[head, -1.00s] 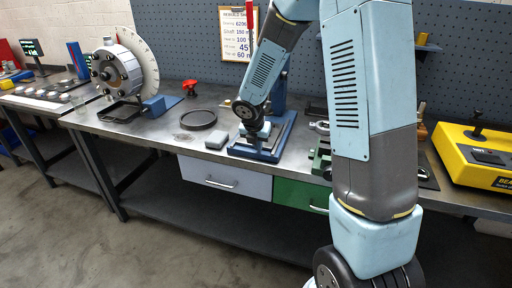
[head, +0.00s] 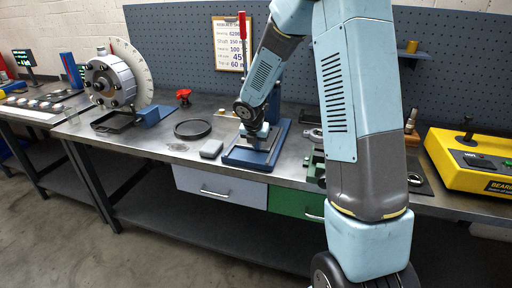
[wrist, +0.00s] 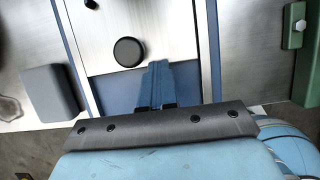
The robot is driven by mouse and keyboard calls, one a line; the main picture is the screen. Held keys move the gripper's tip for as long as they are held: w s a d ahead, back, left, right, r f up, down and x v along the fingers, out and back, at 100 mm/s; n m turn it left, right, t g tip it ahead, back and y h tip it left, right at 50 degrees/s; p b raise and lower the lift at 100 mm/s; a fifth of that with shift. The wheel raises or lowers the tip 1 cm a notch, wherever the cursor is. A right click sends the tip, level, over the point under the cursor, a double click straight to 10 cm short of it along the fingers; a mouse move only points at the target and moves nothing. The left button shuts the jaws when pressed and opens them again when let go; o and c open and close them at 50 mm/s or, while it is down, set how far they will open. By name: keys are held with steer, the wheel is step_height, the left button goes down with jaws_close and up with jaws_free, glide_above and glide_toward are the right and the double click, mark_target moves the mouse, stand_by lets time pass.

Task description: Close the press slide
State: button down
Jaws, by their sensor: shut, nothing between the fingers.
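The press (head: 274,112) stands on the bench with a blue base and an upright red-handled lever (head: 242,40). Its slide is a bright steel plate (wrist: 170,30) between blue rails in the wrist view, with a round black knob (wrist: 128,51) on it. My gripper (wrist: 158,68) is shut and empty, its blue fingertips over the plate just to the right of and below the knob. I cannot tell whether the fingers touch the plate. In the head view my wrist hangs over the front of the press base, hiding part of the slide.
A grey block (head: 211,148) and a black round dish (head: 193,129) lie left of the press. The rotor (head: 115,80) stands further left. A green fixture (head: 316,166) is close on the right, and a yellow control box (head: 475,160) stands at the far right.

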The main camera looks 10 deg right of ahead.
steer(key=shift+f, duration=0.1)
steer(key=shift+s+a, duration=0.25)
steer(key=shift+s, duration=0.25)
steer(key=shift+s+a, duration=0.4)
steer(key=shift+s, duration=0.2)
steer(key=shift+s+a, duration=0.35)
steer(key=shift+s, duration=0.2)
steer(key=s+d+r+m, duration=0.1)
steer(key=s+r+m, duration=0.35)
steer(key=r, duration=0.35)
steer(key=s+r+m, duration=0.3)
steer(key=s+r, duration=0.2)
steer(key=r, duration=0.3)
steer(key=s+d+r+m+t+y, duration=0.1)
steer(key=s+r+m, duration=0.3)
steer(key=s+m, duration=0.7)
steer(key=s+d+r+m+y, duration=0.1)
steer(key=s+r+m, duration=0.3)
steer(key=s+m, duration=0.7)
steer(key=shift+s+d+r+t, duration=0.35)
steer(key=shift+d+r+t, duration=0.05)
steer(key=shift+d, duration=0.4)
